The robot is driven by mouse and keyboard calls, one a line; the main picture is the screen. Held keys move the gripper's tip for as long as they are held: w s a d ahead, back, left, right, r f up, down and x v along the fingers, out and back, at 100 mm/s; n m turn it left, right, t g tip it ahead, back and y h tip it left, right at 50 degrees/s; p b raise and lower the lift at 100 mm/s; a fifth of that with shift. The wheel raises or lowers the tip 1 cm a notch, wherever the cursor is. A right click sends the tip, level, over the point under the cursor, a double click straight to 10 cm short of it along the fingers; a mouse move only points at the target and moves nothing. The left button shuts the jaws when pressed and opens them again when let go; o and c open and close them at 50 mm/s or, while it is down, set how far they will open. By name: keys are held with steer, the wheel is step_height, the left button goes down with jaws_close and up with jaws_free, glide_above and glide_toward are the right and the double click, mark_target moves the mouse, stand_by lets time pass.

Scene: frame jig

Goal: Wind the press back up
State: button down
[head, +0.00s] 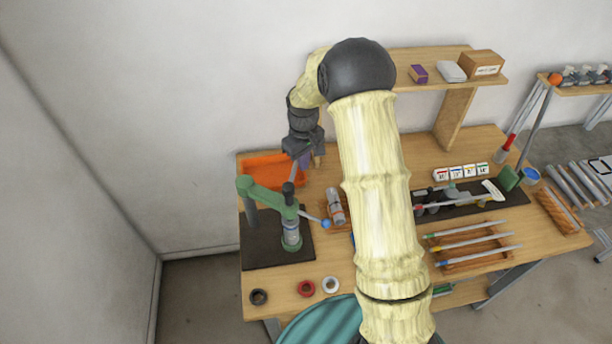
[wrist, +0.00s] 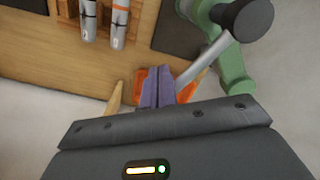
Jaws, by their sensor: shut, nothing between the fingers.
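The green press (head: 262,197) stands on a dark base plate (head: 262,246) at the left end of the workbench. A lever with a blue ball (head: 326,223) sticks out to its right. A labelled cylinder (head: 291,236) stands upright under the press head. In the wrist view the press (wrist: 235,62) is at upper right, with a black round cap (wrist: 246,18) and a grey rod slanting down-left. My gripper (head: 307,162) is behind the press, above the orange bin. Its purple fingers (wrist: 157,85) are together and empty, apart from the lever ball.
The orange bin (head: 262,170) lies at the back left of the bench. Silver cylinders (head: 336,207) lie in a wooden rack right of the press. Tape rolls (head: 306,288) lie along the front edge. A shelf (head: 425,82) rises at the back. My arm hides the bench middle.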

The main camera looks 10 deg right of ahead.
steer(key=shift+w+a, duration=0.4)
steer(key=shift+a, duration=0.05)
steer(key=shift+w+a, duration=0.2)
steer(key=shift+a, duration=0.45)
steer(key=shift+w+a, duration=0.2)
steer(key=shift+a, duration=0.5)
steer(key=shift+w+a, duration=0.2)
steer(key=shift+a, duration=0.45)
steer(key=a, duration=0.4)
steer(key=shift+s+a, duration=0.1)
steer(key=shift+s, duration=0.2)
